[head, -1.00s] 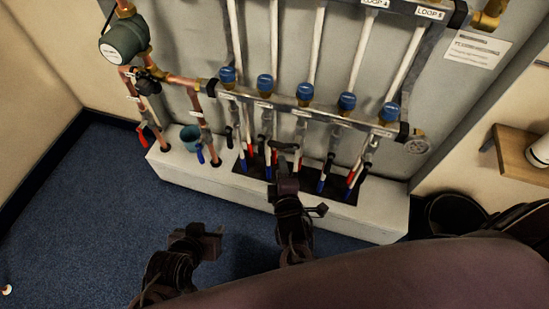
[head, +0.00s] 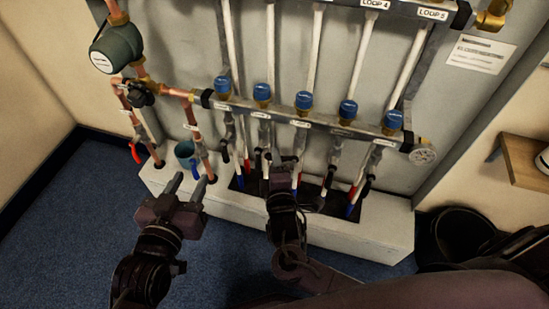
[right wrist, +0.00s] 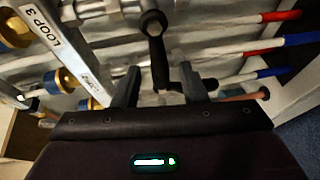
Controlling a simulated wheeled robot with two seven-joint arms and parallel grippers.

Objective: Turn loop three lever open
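The manifold's lower bar (head: 335,124) carries a row of blue-capped valves with black levers below. The loop three valve (head: 304,100) is the middle one. In the right wrist view, a black lever (right wrist: 158,62) beside the "LOOP 3" label (right wrist: 40,26) hangs from a metal valve, its end reaching between the fingers. My right gripper (right wrist: 158,92) is open around the lever end; contact cannot be told. In the head view my right gripper (head: 284,166) is under the middle of the row and hides part of the lever. My left gripper (head: 186,188) is open and empty, before the white plinth.
White pipes with red and blue ends enter the plinth (head: 345,225). Other black levers (head: 330,172) hang close on either side. A black bin (head: 458,238) and wooden shelf (head: 525,160) are at right.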

